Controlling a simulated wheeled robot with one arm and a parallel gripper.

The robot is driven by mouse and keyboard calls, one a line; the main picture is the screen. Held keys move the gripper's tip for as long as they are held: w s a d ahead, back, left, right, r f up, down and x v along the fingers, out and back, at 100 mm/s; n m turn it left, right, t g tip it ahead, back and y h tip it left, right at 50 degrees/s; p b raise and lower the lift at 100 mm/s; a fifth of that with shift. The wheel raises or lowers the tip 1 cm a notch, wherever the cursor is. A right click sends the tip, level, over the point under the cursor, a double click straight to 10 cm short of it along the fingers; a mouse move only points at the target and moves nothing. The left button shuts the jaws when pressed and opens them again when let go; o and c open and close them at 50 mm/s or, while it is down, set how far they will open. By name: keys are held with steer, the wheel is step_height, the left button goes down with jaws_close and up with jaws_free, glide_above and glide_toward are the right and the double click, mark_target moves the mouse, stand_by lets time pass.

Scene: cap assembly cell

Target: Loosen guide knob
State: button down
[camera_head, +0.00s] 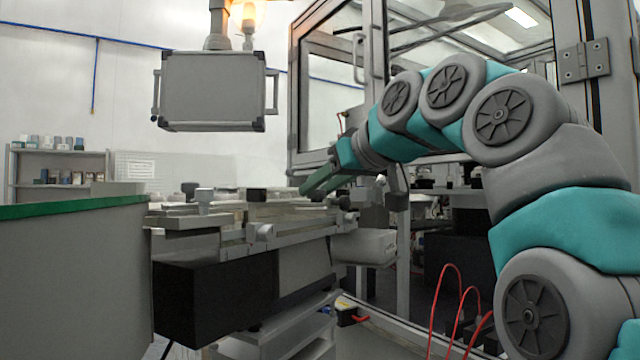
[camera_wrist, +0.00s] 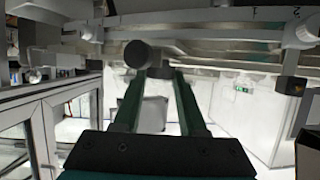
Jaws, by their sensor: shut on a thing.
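In the wrist view, the two green fingers of my gripper (camera_wrist: 160,76) reach up to the rail assembly and close at their tips on a small dark knob (camera_wrist: 160,72), taken as the guide knob; the fingertips partly hide it. A larger round black knob (camera_wrist: 137,55) sits just left of the tips; I cannot tell whether it touches the left finger. In the head view my gripper (camera_head: 306,188) comes in from the right at the far right end of the conveyor rails (camera_head: 225,222). The held knob cannot be made out clearly there.
Other knobs, a grey one (camera_head: 204,197) and a black one (camera_head: 256,195), stand along the rails. A grey panel box (camera_head: 212,90) hangs above. A green-edged grey cabinet (camera_head: 75,275) is at left. A framed glass enclosure (camera_head: 330,85) stands behind my arm. Red cables (camera_head: 458,300) loop below.

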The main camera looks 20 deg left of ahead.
steer(key=n+g, duration=0.1)
steer(key=y+p, duration=0.1)
steer(key=n+g+p, duration=0.1)
steer(key=shift+w+d+r+n+g+y, duration=0.1)
steer(key=shift+w+r+n+g+y, duration=0.15)
steer(key=shift+n+g+y, duration=0.05)
steer(key=shift+f+n+g+y+p, duration=0.2)
steer(key=shift+n+g+y+p, duration=0.1)
steer(key=shift+n+g+p, duration=0.85)
steer(key=shift+g+p, duration=0.25)
steer(key=shift+p, duration=0.1)
steer(key=shift+c, duration=2.3)
jaws_free()
steer(key=shift+d, duration=0.1)
